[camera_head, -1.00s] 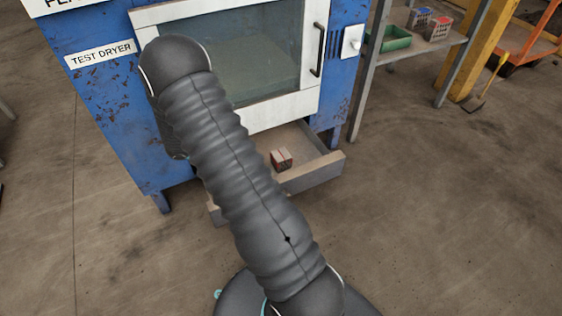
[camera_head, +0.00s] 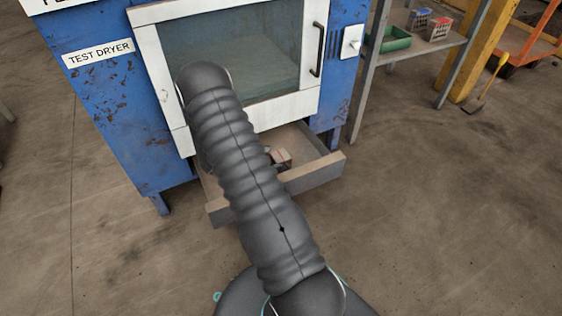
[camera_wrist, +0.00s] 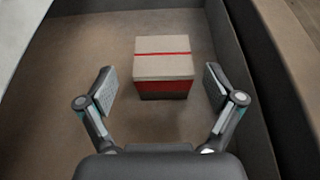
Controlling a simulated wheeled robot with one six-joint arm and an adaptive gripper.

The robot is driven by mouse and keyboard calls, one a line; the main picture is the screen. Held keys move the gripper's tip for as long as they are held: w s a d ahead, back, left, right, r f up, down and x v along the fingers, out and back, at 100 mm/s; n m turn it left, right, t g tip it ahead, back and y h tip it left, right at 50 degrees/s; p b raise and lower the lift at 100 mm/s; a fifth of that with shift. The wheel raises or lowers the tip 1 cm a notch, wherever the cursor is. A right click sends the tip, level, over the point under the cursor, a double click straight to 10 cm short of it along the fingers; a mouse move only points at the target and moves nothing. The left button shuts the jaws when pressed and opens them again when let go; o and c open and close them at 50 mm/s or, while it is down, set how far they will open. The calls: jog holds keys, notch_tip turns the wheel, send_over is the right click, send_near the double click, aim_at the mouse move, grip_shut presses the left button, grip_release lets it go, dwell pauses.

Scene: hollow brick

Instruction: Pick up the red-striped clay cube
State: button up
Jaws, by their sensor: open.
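The red-striped clay cube (camera_wrist: 163,60) sits in the open drawer (camera_head: 318,174) under the dryer. It is beige on top with a red stripe, with a red band and a dark lower part on its near face. In the head view the cube (camera_head: 284,156) is partly hidden by my arm. My gripper (camera_wrist: 161,87) is open and empty. In the wrist view its fingers stand to the left and right of the cube's near face, with gaps on both sides. I cannot tell how far above the drawer floor the fingertips are.
The blue test dryer (camera_head: 110,115) with its glass door (camera_head: 235,60) stands above the drawer. The drawer's right wall (camera_wrist: 240,80) is close to my right finger. A shelf at right holds a green tray (camera_head: 396,40) and two small blocks (camera_head: 438,28).

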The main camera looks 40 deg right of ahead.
aim_at(284, 158)
jog(key=shift+x, duration=2.7)
jog(key=shift+s+a, duration=0.1)
jog(key=shift+s, duration=0.05)
jog(key=c, duration=1.1)
